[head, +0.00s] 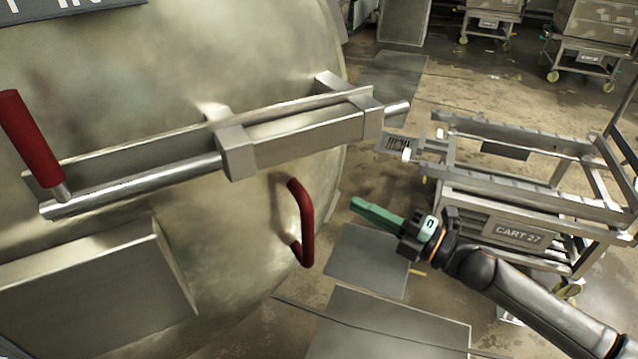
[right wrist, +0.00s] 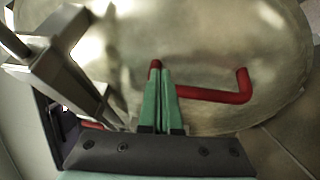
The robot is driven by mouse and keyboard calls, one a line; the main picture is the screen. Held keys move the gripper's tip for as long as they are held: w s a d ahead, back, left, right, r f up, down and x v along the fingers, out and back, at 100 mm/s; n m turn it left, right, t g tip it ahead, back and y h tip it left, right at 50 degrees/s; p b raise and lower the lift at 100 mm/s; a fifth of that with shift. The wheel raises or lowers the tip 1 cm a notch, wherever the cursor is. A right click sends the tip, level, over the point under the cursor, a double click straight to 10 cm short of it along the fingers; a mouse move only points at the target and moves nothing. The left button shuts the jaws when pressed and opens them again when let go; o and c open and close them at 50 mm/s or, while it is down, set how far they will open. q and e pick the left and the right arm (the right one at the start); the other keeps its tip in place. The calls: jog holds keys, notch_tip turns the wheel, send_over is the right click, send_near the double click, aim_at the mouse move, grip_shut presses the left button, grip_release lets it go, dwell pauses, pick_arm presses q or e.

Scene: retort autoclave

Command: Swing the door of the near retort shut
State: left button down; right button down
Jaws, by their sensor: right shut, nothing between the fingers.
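The near retort door (head: 240,85) is a large round metal disc filling the left of the head view. It carries a locking bar (head: 305,125), a long lever with a red grip (head: 30,138) and a red pull handle (head: 306,222) near its right edge. My right gripper (head: 355,204) is shut and empty, to the right of the red handle and apart from it in the head view. In the right wrist view its green fingers (right wrist: 160,90) are together, in front of the door face (right wrist: 215,55), with the red handle (right wrist: 215,94) beside and partly behind them. My left gripper is not in view.
A metal cart labelled CART 27 (head: 520,232) stands at the right, behind my right arm. More carts (head: 590,35) stand at the back right. Grey floor plates (head: 385,335) lie below the door's edge. Open floor (head: 470,85) lies between the door and the back carts.

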aim_at(305, 177)
jog(key=x, duration=1)
jog(key=shift+a+b, duration=0.1)
jog(key=shift+b, duration=0.3)
jog(key=shift+w, duration=0.15)
